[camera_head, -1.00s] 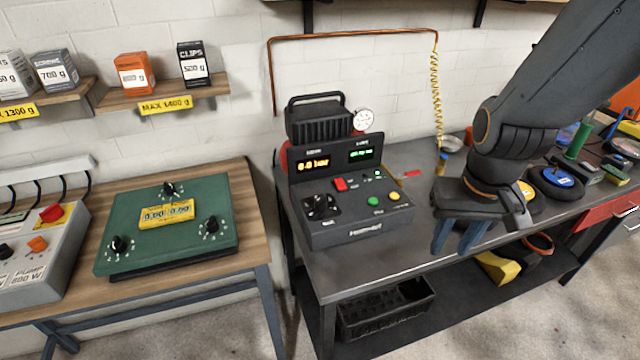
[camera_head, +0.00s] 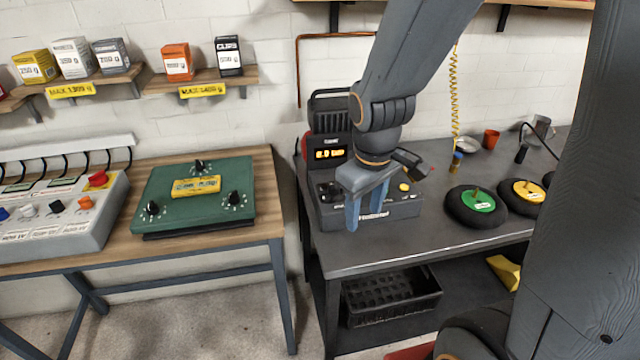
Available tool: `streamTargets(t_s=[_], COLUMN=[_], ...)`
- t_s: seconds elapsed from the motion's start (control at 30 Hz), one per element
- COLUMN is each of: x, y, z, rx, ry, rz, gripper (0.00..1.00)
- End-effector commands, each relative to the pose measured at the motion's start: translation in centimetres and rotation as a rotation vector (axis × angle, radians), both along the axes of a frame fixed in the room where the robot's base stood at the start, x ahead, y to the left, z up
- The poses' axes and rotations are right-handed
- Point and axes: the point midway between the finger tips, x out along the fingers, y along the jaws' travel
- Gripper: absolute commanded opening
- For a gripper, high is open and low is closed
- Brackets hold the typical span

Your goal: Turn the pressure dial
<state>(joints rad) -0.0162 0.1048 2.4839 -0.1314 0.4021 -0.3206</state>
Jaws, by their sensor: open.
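The dark pressure console (camera_head: 400,211) stands on the grey workbench, with a lit orange readout (camera_head: 330,154) on its upright panel. A black dial (camera_head: 327,190) sits at the left of its sloping top, partly hidden by my gripper. My gripper (camera_head: 365,208) is open and empty, its two blue fingers pointing down in front of the console's face as seen from the camera. I cannot tell whether they touch it. My arm hides the second readout and most of the buttons; a yellow button (camera_head: 404,188) shows at the right.
A green panel (camera_head: 180,215) with several knobs lies on the wooden table at left, beside a grey switch box (camera_head: 75,225). Wheels with green (camera_head: 478,201) and yellow (camera_head: 528,191) hubs lie right of the console. A gap separates the two tables.

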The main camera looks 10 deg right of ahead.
Motion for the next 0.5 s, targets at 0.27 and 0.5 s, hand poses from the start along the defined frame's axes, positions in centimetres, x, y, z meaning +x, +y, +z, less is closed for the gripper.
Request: streamTargets(t_s=[0.27, 0.5], x=[8.3, 14.6], y=[0.0, 1.1], z=[0.0, -0.8], rx=[-0.263, -0.49], ry=[0.01, 0.064], rz=[0.972, 1.742], gripper=[0.45, 0.45])
